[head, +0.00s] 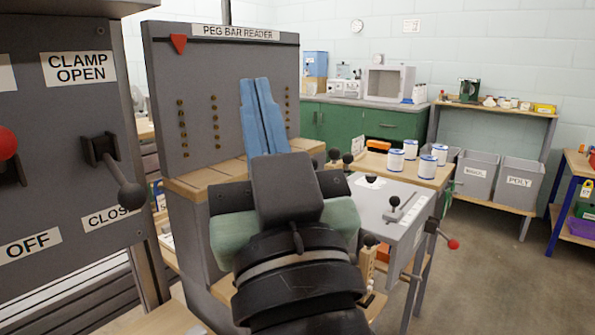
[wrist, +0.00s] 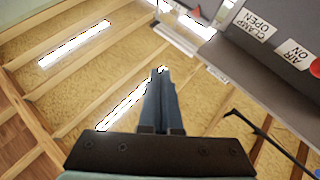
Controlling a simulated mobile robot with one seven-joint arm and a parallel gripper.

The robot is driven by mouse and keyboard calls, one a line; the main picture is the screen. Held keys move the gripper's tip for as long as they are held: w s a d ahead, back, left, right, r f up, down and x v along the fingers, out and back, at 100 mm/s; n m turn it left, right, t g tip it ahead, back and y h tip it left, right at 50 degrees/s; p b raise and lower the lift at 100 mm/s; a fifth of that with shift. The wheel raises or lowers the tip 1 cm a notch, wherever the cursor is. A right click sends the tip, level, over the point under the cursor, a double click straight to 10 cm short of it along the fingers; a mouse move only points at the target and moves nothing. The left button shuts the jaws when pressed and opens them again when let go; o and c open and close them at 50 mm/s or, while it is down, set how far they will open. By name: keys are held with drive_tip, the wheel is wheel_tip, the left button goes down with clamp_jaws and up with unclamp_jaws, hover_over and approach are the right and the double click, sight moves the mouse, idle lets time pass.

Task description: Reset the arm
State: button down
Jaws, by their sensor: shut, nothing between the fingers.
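My gripper (head: 262,92) has two long blue fingers pointing up, side by side, in front of the grey peg bar reader panel (head: 225,65). In the wrist view my gripper (wrist: 162,72) shows its fingers together at the tips with nothing held between them. The wrist camera looks up toward the wooden ceiling beams (wrist: 95,60). The dark wrist and part of the arm fill the lower middle of the head view and hide part of the bench behind.
A grey clamp panel (head: 60,200) with levers stands close on the left. A grey lever box (head: 385,210) and several white cans stand on benches to the right. Grey bins (head: 519,183) stand farther back. Open floor (head: 490,270) lies at the lower right.

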drive_tip(key=s+d+r+m+t+h+p, duration=0.1)
drive_tip(key=s+d+r+m+t+h, duration=0.25)
drive_tip(key=s+r+h, duration=0.35)
wheel_tip(320, 180, up, 32)
drive_tip(key=w+p, duration=0.1)
drive_tip(key=p, duration=3)
drive_tip(key=shift+w+a+y+p, duration=0.2)
drive_tip(key=shift+y+p, duration=0.1)
drive_tip(key=shift+p, duration=0.1)
drive_tip(key=shift+s, duration=0.1)
